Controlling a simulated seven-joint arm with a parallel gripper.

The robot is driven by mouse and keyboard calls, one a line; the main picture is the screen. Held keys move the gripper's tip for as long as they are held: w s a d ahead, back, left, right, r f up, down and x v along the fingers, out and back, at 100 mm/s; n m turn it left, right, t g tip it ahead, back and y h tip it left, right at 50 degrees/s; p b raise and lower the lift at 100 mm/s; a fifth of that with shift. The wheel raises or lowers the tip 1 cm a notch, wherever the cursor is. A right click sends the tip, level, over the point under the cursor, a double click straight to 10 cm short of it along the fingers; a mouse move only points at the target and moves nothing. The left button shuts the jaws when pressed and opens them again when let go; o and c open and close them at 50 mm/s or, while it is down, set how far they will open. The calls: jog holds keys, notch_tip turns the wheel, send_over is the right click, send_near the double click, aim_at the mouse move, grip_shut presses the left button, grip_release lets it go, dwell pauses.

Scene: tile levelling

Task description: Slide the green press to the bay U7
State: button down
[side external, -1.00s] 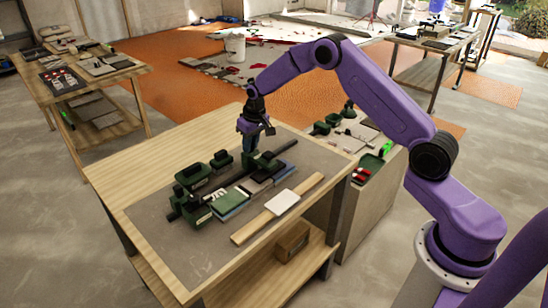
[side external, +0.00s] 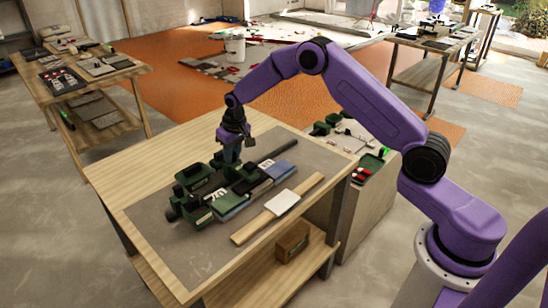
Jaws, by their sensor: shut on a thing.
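The green press (side external: 231,166) stands on the dark rail (side external: 277,151) that runs across the work table, behind a row of tiles. My gripper (side external: 232,150) points down and is shut on the upper part of the press, hiding some of it. The row holds a green tile (side external: 229,203), a dark tile (side external: 250,184) and a blue tile (side external: 281,170). White labels show at a left bay (side external: 212,193) and a right bay (side external: 266,165); they are too small to read surely, so I cannot tell which is U7.
Dark green blocks (side external: 193,177) stand just left of the press, and a dark green fixture (side external: 190,212) is at the rail's left end. A wooden strip (side external: 249,231) with a white tile (side external: 285,202) lies in front. The right part of the rail is clear.

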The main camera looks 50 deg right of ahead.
jog(key=a, duration=0.8)
jog(key=shift+s+a+f, duration=0.2)
jog(key=shift+a+f, duration=0.05)
jog(key=shift+a, duration=0.1)
jog(key=c, duration=1)
grip_release()
jog(key=shift+w, duration=0.1)
jog(key=shift+w+r, duration=0.1)
jog(key=shift+r, duration=0.15)
jog(key=w+v, duration=0.1)
jog(key=v, duration=0.5)
jog(key=shift+r, duration=0.55)
jog(key=shift+w, duration=0.1)
